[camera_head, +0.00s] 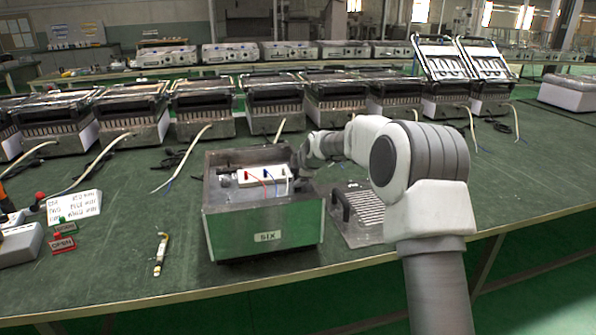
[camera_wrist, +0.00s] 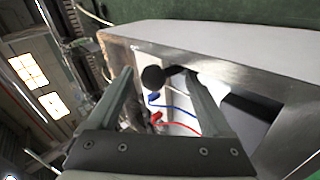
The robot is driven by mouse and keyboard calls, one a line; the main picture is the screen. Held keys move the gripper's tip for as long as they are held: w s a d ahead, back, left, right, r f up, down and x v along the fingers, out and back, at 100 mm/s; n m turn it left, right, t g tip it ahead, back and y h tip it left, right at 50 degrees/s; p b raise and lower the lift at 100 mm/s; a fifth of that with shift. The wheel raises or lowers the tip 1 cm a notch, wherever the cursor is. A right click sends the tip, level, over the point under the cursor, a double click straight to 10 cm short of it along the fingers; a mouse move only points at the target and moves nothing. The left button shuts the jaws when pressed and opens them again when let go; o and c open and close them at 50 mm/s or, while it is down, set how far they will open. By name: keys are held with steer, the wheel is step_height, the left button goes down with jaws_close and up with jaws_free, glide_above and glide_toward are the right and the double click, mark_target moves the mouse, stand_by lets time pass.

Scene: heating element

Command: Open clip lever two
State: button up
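An open metal box (camera_head: 222,222) with a green front labelled SIX stands on the bench. Inside it is a white block (camera_head: 258,177) with a red and a blue wire; the block also shows in the wrist view (camera_wrist: 150,55). A black round knob (camera_wrist: 152,78), which looks like a clip lever's end, sits between my fingertips in the picture. I cannot tell which lever is number two. My gripper (camera_wrist: 160,74) is open, with its fingers either side of the knob and no visible contact. In the head view my gripper (camera_head: 303,163) is at the box's right side, its fingers hard to make out.
A slotted cover (camera_head: 362,212) lies right of the box. A row of similar appliances (camera_head: 272,103) stands behind. Bench space left of the box is mostly clear.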

steer(key=shift+r, duration=0.1)
steer(key=p+v, duration=0.4)
steer(key=v, duration=1.3)
steer(key=shift+s+r, duration=0.1)
steer(key=shift+s, duration=0.05)
